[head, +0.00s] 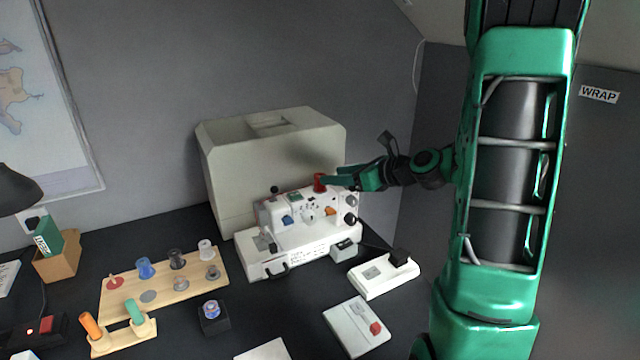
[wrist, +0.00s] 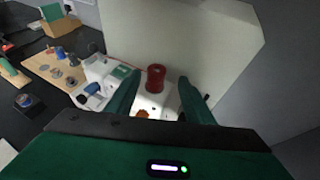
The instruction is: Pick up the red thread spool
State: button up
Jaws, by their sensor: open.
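The red thread spool (head: 319,183) stands upright on top of the white sewing machine (head: 300,232). My gripper (head: 340,180) is beside the spool at its right, with its green fingers pointing toward it. In the wrist view the spool (wrist: 155,78) shows between and just beyond the tips of my open gripper (wrist: 158,92). The fingers are apart, with nothing visibly held between them. The head view does not show clearly whether a finger touches the spool.
A large cream case (head: 225,165) stands close behind the machine. A wooden spool board (head: 125,297) with several spools lies to the left. A white foot pedal (head: 375,279) and a white box with a red knob (head: 350,322) lie at the right. Dark desk shows between them.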

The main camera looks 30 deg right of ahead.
aim_at(310, 186)
jog(key=x, duration=1)
jog(key=shift+a+f, duration=0.1)
jog(key=shift+a, duration=0.3)
jog(key=c, duration=1.1)
